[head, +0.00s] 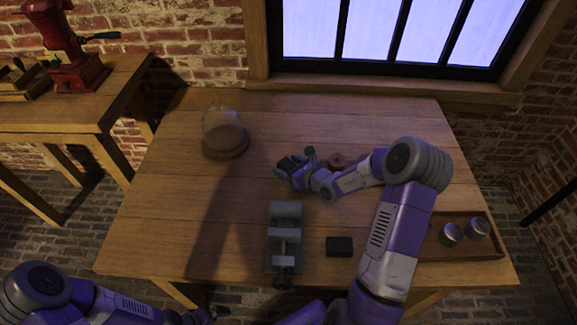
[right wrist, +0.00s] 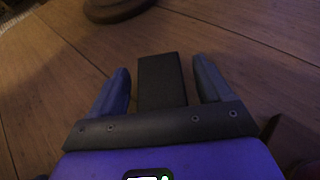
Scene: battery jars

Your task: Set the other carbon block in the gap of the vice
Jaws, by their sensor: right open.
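The grey vice (head: 285,212) stands near the table's front edge, with its screw end toward me. One black carbon block (head: 339,246) lies on the table just right of the vice. My right gripper (head: 297,162) is open, low over the table beyond the vice. In the right wrist view, a dark block (right wrist: 161,80) lies between the spread fingers of this gripper (right wrist: 160,85), with a gap visible on each side. In the head view that block is hard to make out among the dark fingers.
A glass dome on a round wooden base (head: 226,142) stands at the back left. Reddish rings (head: 338,160) lie partly behind my right arm. A wooden tray (head: 480,254) with two jars (head: 451,234) is at the right. The table's left side is clear.

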